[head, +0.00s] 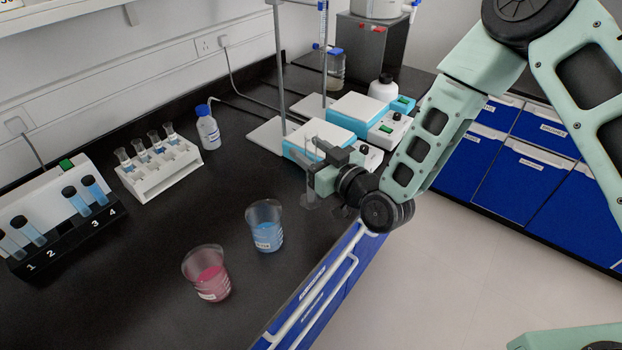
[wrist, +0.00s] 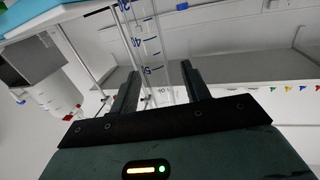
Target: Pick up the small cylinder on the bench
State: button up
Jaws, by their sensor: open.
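The small cylinder (head: 311,185) is a clear, narrow glass vessel standing upright on the black bench (head: 165,245) near its right edge, in front of the hotplates in the head view. My gripper (head: 318,166) is at the cylinder, with its fingers level with the upper part of the glass. In the wrist view my gripper (wrist: 156,75) is open, its two dark fingers apart. Clear glass with blue graduations shows between and beyond them. I cannot tell whether the fingers touch the cylinder, and the see-through glass makes its outline faint.
Hotplate stirrers (head: 362,112) and a stand rod (head: 279,60) are close behind my gripper. A blue beaker (head: 266,238) and a pink beaker (head: 210,285) stand on the near bench. A flask rack (head: 160,170) and wash bottle (head: 208,132) are farther left.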

grip_shut()
jog(key=shift+r, duration=0.15)
